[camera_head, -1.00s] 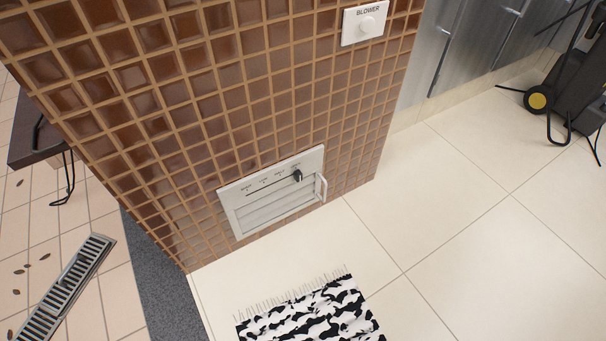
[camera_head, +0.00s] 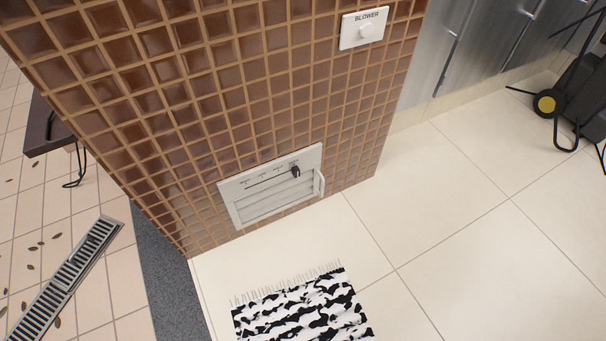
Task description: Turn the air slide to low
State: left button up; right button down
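The air slide is a small black knob (camera_head: 295,171) on a slot in a white louvred panel (camera_head: 262,206), set low in the brown tiled wall. The knob stands at the right end of the slot. Several small labels run above the slot, too small to read. A handle (camera_head: 319,183) sticks out at the panel's right edge. Neither of my grippers shows in the head view.
A white BLOWER switch plate (camera_head: 363,29) is higher on the tiled wall (camera_head: 215,95). A black-and-white fringed rug (camera_head: 303,309) lies on the floor before the panel. A floor drain (camera_head: 65,275) is at left.

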aim_at(295, 170)
jog(key=i+l+u, duration=0.1)
jog(key=l+u, duration=0.2)
jog(key=l, duration=0.6)
jog(key=l+u, duration=0.35)
jog(key=l, duration=0.55)
jog(key=k+l+u, duration=0.1)
jog(key=l+u, duration=0.2)
jog(key=l, duration=0.6)
jog(key=i+l, duration=0.1)
jog(key=i, duration=0.4)
